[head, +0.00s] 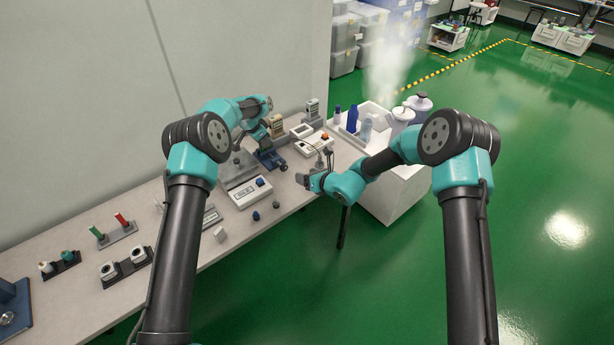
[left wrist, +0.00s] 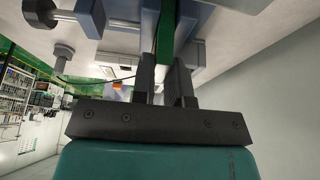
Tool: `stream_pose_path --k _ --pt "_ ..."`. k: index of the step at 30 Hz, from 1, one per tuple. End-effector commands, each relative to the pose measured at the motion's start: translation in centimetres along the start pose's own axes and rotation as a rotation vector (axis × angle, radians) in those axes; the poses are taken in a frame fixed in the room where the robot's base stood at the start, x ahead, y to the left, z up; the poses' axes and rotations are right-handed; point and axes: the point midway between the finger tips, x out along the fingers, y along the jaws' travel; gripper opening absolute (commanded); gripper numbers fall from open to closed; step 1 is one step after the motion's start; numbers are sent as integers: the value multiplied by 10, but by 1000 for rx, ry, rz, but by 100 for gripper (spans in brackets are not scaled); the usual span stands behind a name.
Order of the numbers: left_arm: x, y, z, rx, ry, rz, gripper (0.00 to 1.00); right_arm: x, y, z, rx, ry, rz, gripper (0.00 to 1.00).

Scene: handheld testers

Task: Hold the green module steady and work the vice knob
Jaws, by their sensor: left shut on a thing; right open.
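The blue-grey vice (head: 270,157) stands on the bench right of centre. In the left wrist view, the green module (left wrist: 166,32) is a thin upright strip between the vice's blue-grey parts. My left gripper (left wrist: 166,72) is shut on the module, with a dark finger on each side. In the head view the module is too small or hidden to make out. The vice knob (left wrist: 40,10) shows in the left wrist view as a dark rounded end on a metal bar. My right gripper (head: 302,180) is open and empty at the bench's front edge, to the right of the vice and apart from it.
A white tester (head: 250,193) lies left of the vice and another tester (head: 314,144) lies behind right.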

Motion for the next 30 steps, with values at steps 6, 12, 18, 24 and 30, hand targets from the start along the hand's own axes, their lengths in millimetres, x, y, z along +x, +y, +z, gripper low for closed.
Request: stream_pose_path --k 6,12,18,24,30 --pt "0 0 0 0 0 0 0 0 2 0 -38 -1 -8 59" --pt "0 0 0 0 0 0 0 1 6 0 -155 -4 -37 59" --pt "0 0 0 0 0 0 0 2 10 0 -286 0 -71 59" --pt "0 0 0 0 0 0 0 2 11 -1 -346 5 -86 59" --pt "0 0 0 0 0 0 0 2 11 -1 -349 6 -87 59"
